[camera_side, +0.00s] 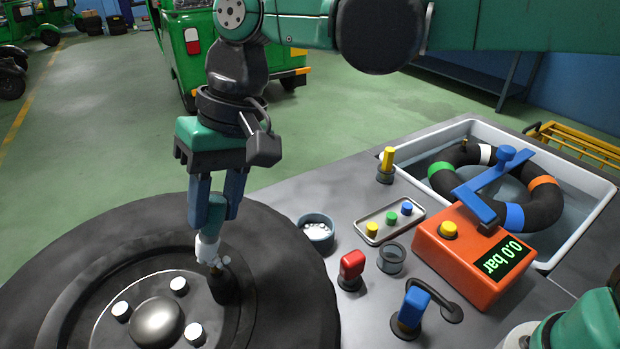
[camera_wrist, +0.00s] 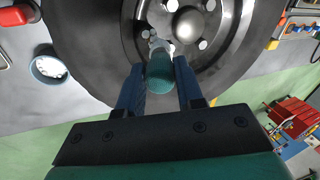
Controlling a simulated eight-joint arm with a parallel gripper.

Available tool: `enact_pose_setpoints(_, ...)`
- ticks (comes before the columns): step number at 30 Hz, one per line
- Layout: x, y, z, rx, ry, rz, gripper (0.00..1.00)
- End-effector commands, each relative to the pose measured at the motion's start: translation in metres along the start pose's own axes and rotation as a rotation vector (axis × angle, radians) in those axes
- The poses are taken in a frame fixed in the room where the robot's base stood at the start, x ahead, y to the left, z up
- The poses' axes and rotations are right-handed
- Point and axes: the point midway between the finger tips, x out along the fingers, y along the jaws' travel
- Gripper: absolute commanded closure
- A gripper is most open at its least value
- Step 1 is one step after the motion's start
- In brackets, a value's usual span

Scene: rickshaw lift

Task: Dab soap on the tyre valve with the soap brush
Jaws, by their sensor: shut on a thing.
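My gripper (camera_side: 214,217) is shut on the soap brush (camera_side: 208,246), which has a green handle and a whitish lower end. The brush points down over the wheel (camera_side: 270,250), which lies flat with a black tyre. Its lower end is at or just above the dark, stubby tyre valve (camera_side: 224,288); I cannot tell if they touch. In the wrist view, the brush (camera_wrist: 160,72) sits between both blue fingers (camera_wrist: 159,66) and hides most of the valve. The soap pot (camera_side: 316,236), with white contents, stands right of the tyre.
On the bench are a red-topped part (camera_side: 351,268), a small tray of coloured caps (camera_side: 368,231), an orange gauge box (camera_side: 450,262) reading 0.0 bar and a blue-handled part (camera_side: 412,308). A water basin (camera_side: 585,215) holding an inner tube stands at the right.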

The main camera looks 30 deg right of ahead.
Motion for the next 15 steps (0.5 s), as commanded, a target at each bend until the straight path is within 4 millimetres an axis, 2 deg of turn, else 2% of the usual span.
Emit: enact_pose_setpoints(15, -0.044, -0.015, -0.003, 0.001, 0.0, 0.0, 1.0)
